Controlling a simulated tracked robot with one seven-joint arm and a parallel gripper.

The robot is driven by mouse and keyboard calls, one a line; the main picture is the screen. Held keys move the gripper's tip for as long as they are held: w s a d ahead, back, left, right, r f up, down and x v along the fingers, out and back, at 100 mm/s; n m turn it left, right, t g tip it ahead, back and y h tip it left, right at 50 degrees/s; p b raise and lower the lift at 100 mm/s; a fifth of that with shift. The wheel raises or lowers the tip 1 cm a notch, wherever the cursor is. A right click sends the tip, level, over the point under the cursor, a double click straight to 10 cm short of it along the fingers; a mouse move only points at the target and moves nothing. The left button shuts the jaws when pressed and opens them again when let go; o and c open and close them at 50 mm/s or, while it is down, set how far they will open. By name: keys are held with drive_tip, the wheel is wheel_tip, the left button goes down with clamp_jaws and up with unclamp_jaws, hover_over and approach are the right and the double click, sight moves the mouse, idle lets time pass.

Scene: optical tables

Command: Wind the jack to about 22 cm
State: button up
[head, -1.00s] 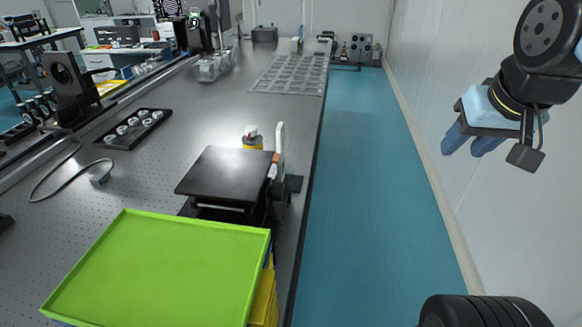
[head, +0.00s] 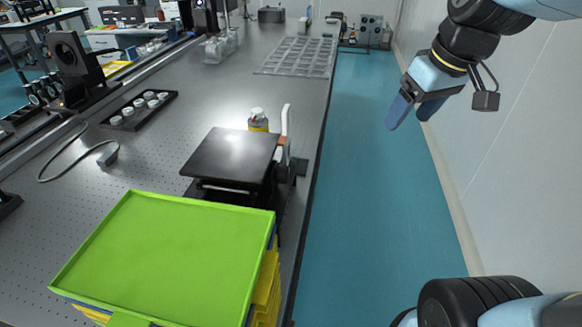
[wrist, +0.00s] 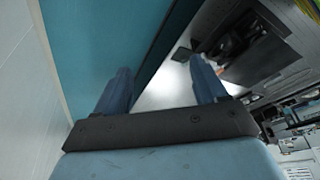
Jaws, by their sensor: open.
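The jack (head: 232,157) stands near the right edge of the optical table, with a flat black square top plate and a dark base below. Its lifting parts are mostly hidden under the plate in the head view. A white upright piece with an orange part (head: 285,127) stands at its right side; I cannot tell if it is the jack's scale. My gripper (head: 409,112) is open and empty, over the aisle to the right of the table, apart from the jack. In the wrist view, the open blue fingers (wrist: 162,92) show, with a dark plate-like shape beyond the right finger, probably the jack.
A green tray (head: 165,255) on yellow bins stands in front of the jack. A yellow bottle with a white cap (head: 258,121) is behind it. A black holder with several white discs (head: 140,109) and a cable lie left. The teal aisle floor (head: 365,220) is clear.

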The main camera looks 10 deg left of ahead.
drive_tip(key=w+a+f+n+g+y, duration=0.1)
drive_tip(key=w+a+f+n+g, duration=0.15)
drive_tip(key=w+a+n, duration=0.4)
drive_tip(key=n+g+y, duration=0.2)
drive_tip(key=n+g, duration=0.1)
drive_tip(key=n, duration=0.1)
approach(289, 172)
drive_tip(key=shift+t, duration=0.25)
drive_tip(key=x, duration=0.6)
drive_tip(key=s+x, duration=0.1)
drive_tip(key=x, duration=0.2)
drive_tip(key=shift+a, duration=0.2)
drive_tip(key=shift+c, duration=0.4)
drive_tip(key=c, duration=0.9)
drive_tip(key=shift+d, duration=0.15)
drive_tip(key=shift+c, duration=0.4)
